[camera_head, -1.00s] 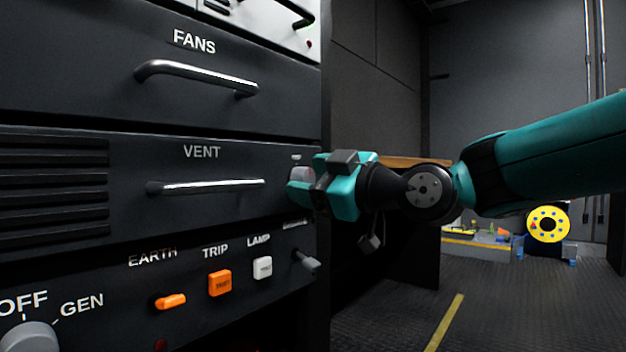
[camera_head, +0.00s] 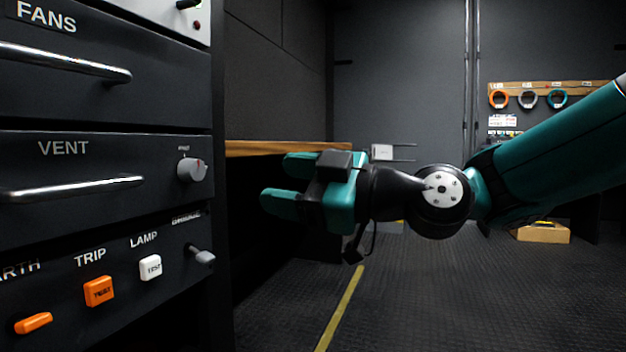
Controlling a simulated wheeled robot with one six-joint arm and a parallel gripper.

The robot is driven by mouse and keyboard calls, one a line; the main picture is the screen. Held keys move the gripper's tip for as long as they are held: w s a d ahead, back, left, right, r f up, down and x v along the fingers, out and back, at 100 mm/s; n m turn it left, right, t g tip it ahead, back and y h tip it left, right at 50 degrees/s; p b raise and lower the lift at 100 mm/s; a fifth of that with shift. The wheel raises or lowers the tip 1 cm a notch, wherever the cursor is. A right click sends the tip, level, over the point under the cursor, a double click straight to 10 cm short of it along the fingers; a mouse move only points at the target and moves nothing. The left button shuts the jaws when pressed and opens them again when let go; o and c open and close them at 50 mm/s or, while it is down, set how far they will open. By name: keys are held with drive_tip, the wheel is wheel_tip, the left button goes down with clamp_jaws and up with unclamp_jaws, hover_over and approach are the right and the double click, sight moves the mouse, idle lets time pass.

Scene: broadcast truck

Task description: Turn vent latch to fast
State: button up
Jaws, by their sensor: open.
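My gripper (camera_head: 275,180) is open and empty, with teal fingers pointing left. In the picture it is to the right of the knob and apart from it, past the rack's right edge. Nothing hides the knob.
The VENT bar handle (camera_head: 70,189) is left of the knob. Below are an orange TRIP button (camera_head: 99,291), a white LAMP button (camera_head: 150,267) and a grey toggle (camera_head: 202,255). A wooden shelf edge (camera_head: 285,148) lies behind my gripper.

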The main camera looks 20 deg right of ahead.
drive_tip(key=v, duration=0.3)
drive_tip(key=shift+s+d, duration=0.1)
idle(0.3)
